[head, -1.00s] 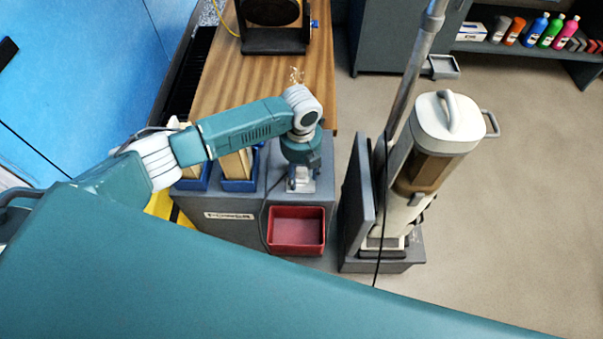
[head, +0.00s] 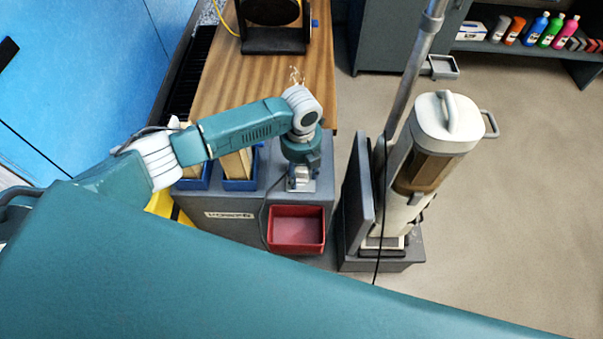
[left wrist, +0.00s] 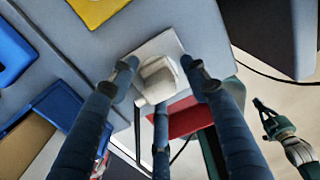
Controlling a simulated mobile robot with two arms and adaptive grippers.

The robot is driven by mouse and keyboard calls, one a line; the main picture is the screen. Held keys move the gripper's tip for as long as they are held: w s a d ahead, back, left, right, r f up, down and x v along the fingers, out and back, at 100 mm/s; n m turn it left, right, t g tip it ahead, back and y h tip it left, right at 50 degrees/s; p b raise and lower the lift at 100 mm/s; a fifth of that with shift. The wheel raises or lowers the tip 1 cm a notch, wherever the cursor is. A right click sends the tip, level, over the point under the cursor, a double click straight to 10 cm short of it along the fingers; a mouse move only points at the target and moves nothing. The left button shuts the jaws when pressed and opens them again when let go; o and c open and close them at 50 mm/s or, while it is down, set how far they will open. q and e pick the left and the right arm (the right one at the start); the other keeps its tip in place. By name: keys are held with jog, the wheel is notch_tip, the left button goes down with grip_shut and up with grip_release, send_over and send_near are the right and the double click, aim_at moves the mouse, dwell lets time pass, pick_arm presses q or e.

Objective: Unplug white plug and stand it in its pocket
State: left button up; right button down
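The white plug (left wrist: 158,78) sits on a pale square plate (left wrist: 170,45) on top of the grey cabinet (head: 235,225). My left gripper (left wrist: 158,82) is over it, fingers pointing down. Its dark fingers stand around the plug, with small gaps visible at the sides, so it looks open. In the head view my left gripper (head: 301,178) hides most of the plug. A red open bin (head: 297,228) is just in front of the plate; I cannot tell which place is the plug's pocket. My right gripper (left wrist: 266,112) shows small in the left wrist view, away from the plug.
Blue bins (head: 240,184) with tan pieces stand left of my left gripper. A dark cord (head: 264,225) runs down beside the red bin. A cream upright vacuum (head: 433,150) stands to the right on a grey base. The floor (head: 510,220) further right is clear.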

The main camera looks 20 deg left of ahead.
aim_at(301, 169)
pick_arm(q)
grip_shut()
jog(key=o, duration=0.6)
grip_release()
jog(key=shift+r, duration=0.15)
notch_tip(301, 169, up, 12)
